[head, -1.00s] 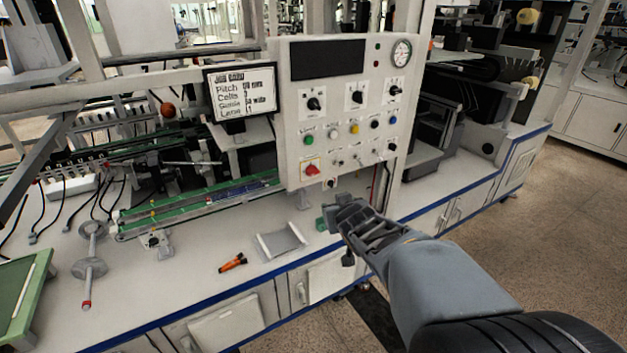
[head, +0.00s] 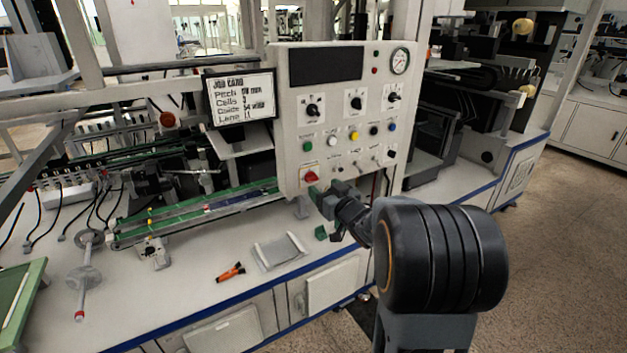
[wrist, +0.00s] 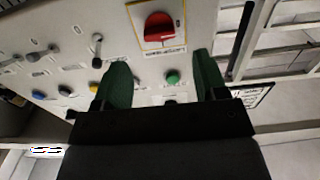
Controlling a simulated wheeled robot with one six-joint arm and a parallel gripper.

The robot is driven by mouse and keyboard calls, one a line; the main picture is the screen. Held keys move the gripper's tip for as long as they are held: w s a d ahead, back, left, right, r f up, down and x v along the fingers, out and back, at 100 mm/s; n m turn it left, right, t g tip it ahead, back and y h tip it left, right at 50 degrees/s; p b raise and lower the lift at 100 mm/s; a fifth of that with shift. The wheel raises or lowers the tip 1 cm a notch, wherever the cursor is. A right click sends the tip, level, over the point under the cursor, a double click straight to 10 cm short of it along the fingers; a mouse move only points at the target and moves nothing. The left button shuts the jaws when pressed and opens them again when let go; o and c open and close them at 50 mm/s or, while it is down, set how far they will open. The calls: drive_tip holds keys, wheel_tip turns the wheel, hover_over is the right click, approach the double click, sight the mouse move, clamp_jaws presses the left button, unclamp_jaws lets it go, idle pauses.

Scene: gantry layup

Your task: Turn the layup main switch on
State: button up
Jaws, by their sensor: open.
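A red rotary switch (head: 311,177) on a yellow-edged plate sits at the lower left of the pale control panel (head: 292,120). Its handle looks roughly horizontal, and I cannot read its label. My gripper (head: 318,212) is just below and in front of the switch, near the panel's bottom edge. In the wrist view the red switch (wrist: 158,27) lies beyond the tips of my open gripper (wrist: 162,72), roughly centred between its two green fingers. A gap shows between fingers and switch; nothing is held. My gripper does not hide the switch in either view.
The panel also carries a green button (head: 307,146), other coloured buttons, selector knobs, small toggles and a gauge (head: 400,61). A job card screen (head: 240,97) stands left of it. A grey tray (head: 279,251) and an orange-black tool (head: 230,272) lie on the bench below.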

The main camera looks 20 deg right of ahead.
sight(314, 179)
drive_tip(key=shift+w+a, duration=0.2)
drive_tip(key=shift+w, duration=1.35)
drive_tip(key=shift+w+a, duration=0.15)
drive_tip(key=shift+w, duration=1.35)
drive_tip(key=shift+a, duration=0.1)
drive_tip(key=c, duration=0.9)
drive_tip(key=shift+p, duration=0.3)
